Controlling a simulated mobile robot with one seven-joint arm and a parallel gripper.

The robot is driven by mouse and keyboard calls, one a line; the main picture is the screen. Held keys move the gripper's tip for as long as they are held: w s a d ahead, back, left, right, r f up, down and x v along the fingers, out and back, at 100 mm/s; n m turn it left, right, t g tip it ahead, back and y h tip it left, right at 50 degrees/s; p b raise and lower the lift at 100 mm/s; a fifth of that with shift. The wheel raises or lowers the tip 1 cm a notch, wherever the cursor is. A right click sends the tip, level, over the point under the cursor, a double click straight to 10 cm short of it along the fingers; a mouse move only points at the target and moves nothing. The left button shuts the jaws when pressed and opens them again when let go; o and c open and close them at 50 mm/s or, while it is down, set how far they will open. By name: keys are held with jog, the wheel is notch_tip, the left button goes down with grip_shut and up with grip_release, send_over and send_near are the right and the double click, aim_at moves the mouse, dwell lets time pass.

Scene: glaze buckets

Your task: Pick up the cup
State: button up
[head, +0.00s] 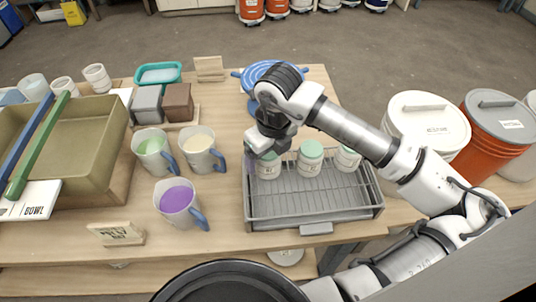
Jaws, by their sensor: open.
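Three white mugs with blue handles stand on the wooden table left of the tray: one with green contents (151,146), one with cream contents (199,143) and one with purple contents (177,196). Smaller pale cups stand at the far left, one of them near the back (97,77). I cannot tell which one is the cup. My gripper (262,152) points down over the left end of the wire tray, right of the mugs, close to a labelled jar (268,168). It is open; its fingertips are partly hidden, and I see no cup between them.
The wire tray (318,203) also holds a jar with a green lid (310,153) and another white jar (347,158). A blue round item (262,72) lies behind my arm. An olive basin (85,137) fills the left. Lidded buckets (428,119) stand at right. A small sign (116,233) stands in front.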

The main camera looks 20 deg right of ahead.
jog(key=shift+w+a+f, duration=0.1)
jog(key=shift+w+f, duration=0.1)
jog(key=shift+f, duration=1.05)
jog(key=c, duration=1.1)
jog(key=shift+c, duration=0.3)
jog(key=shift+r, duration=0.15)
